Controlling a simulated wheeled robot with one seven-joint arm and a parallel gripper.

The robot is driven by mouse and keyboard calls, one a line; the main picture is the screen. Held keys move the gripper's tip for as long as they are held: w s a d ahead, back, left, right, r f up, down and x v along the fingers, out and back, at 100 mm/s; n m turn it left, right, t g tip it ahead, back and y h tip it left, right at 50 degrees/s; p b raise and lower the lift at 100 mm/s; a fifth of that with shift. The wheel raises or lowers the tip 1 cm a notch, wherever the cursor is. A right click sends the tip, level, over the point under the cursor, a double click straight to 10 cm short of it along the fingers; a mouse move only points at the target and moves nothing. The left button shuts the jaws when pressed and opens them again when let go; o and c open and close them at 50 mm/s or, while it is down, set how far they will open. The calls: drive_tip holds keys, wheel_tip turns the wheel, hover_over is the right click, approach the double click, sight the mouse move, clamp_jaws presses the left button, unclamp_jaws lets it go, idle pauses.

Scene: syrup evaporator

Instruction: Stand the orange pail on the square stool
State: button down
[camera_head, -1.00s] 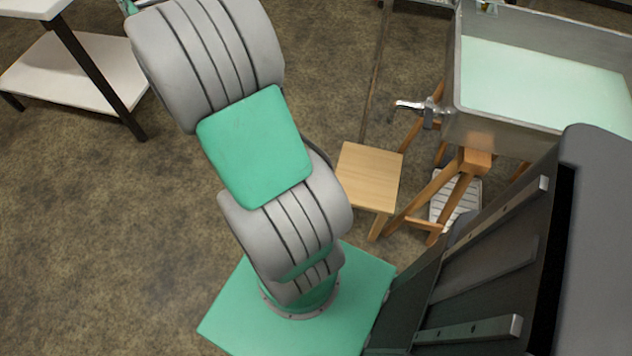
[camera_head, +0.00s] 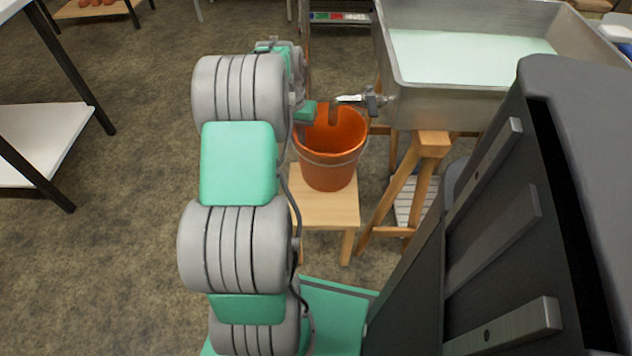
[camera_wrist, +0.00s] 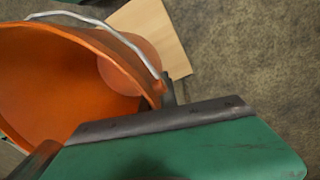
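The orange pail (camera_head: 330,158) is roughly upright under the tap, over the square wooden stool (camera_head: 325,211) in the head view. I cannot tell whether its base touches the stool top. My gripper (camera_head: 307,113) is at the pail's upper left rim and appears shut on it. In the wrist view the pail (camera_wrist: 70,75) opens toward the camera, with its wire handle lying to one side. The gripper's dark-edged green finger (camera_wrist: 160,120) lies against the rim. Part of the stool top (camera_wrist: 155,32) shows beyond the pail. The other finger is mostly hidden.
A metal evaporator pan (camera_head: 470,75) with pale liquid stands on a wooden frame at right. Its tap (camera_head: 368,102) reaches close over the pail's rim. A white-shelved table (camera_head: 40,140) is at left. Floor between is clear.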

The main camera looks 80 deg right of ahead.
wheel_tip(320, 180, down, 9)
drive_tip(key=b, duration=0.2)
drive_tip(key=shift+b, duration=0.3)
drive_tip(key=shift+f, duration=0.15)
drive_tip(key=c, duration=2.1)
unclamp_jaws()
drive_tip(key=shift+f, duration=0.15)
drive_tip(key=o, duration=0.5)
drive_tip(key=shift+c, duration=0.2)
drive_tip(key=shift+w, duration=0.1)
